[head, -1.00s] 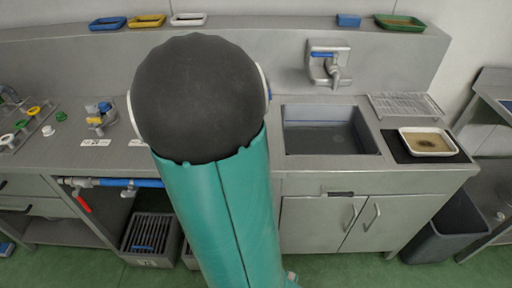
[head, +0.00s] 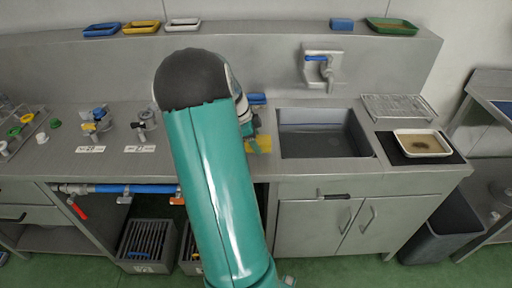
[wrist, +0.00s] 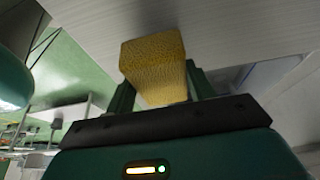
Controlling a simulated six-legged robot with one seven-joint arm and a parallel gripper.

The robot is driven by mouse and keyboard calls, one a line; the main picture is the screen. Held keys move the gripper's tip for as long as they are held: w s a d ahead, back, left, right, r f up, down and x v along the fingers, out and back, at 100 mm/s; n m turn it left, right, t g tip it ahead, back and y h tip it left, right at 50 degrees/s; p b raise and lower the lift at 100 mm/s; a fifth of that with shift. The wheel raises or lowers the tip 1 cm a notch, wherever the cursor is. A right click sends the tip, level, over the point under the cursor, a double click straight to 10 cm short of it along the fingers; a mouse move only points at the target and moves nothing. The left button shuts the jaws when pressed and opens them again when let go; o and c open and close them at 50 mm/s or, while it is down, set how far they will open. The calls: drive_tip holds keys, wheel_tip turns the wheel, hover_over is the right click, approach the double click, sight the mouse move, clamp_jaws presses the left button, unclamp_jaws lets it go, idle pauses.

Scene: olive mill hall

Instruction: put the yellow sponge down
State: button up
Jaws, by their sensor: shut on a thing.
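The yellow sponge (wrist: 153,68) is between the two fingers of my gripper (wrist: 160,88) in the wrist view, and the gripper is shut on it. Most of my gripper is hidden there behind my arm. I cannot tell whether the sponge touches the counter.
The sink (head: 322,133) is right of my gripper, with a tap (head: 323,68) behind it. A drying rack (head: 400,107) and a white tray (head: 421,143) on a black mat stand further right. Valves (head: 97,121) stand on the counter at left.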

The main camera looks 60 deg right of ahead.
drive_tip(key=shift+f, duration=1.55)
drive_tip(key=shift+f, duration=0.1)
drive_tip(key=o, duration=0.9)
drive_tip(key=v, duration=1.2)
